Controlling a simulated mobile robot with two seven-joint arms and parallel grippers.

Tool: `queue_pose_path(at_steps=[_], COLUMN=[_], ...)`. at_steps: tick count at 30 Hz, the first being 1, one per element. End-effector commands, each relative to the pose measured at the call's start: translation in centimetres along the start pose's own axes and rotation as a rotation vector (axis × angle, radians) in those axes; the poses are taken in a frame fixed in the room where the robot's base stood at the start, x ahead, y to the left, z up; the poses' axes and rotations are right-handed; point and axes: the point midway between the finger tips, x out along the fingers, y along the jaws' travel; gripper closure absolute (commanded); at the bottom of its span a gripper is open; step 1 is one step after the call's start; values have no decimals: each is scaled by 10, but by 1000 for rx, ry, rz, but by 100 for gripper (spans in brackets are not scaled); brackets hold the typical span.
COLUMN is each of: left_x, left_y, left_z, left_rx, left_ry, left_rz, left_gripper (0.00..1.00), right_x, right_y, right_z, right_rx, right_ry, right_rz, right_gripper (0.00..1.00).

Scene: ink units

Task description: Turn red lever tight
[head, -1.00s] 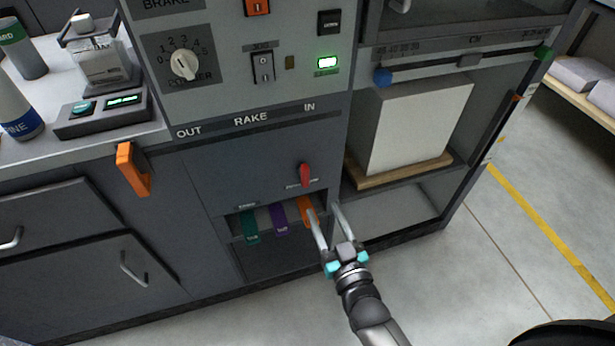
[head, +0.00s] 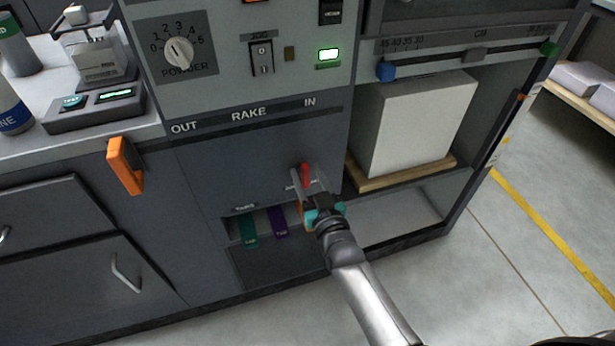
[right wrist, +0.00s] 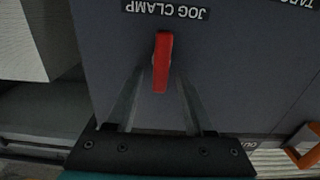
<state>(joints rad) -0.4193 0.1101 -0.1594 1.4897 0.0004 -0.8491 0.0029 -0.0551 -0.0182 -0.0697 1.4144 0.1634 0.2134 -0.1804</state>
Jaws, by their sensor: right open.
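The red lever (head: 306,174) is on the dark front panel of the machine, below the word "IN". In the right wrist view the red lever (right wrist: 162,62) points along the panel under the label "JOG CLAMP", with its lower end between my fingers. My right gripper (head: 308,178) is open, with one finger on each side of the lever. In the right wrist view both fingers of the right gripper (right wrist: 160,90) stand apart from the lever. My left gripper is not in view.
Below the lever is a recess with a teal tab (head: 249,228), a purple tab (head: 279,220) and an orange tab (head: 299,212) partly behind my gripper. An orange handle (head: 126,165) juts out at the left. A white block (head: 415,125) stands on a shelf at right.

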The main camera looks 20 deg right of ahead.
Motion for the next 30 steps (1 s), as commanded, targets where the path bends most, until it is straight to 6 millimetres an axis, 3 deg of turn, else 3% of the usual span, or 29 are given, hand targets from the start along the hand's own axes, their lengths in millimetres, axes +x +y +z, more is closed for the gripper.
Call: queue_pose_path(at_steps=[10, 24, 30], left_x=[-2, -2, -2], left_y=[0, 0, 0], left_z=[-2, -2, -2], left_rx=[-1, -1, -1], left_ry=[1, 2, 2], left_rz=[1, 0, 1], left_gripper=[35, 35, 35], right_x=[2, 2, 2], right_y=[0, 0, 0], right_z=[0, 0, 0], right_rx=[0, 0, 0], right_ry=[0, 0, 0], right_rz=[0, 0, 0], right_gripper=[48, 99, 100])
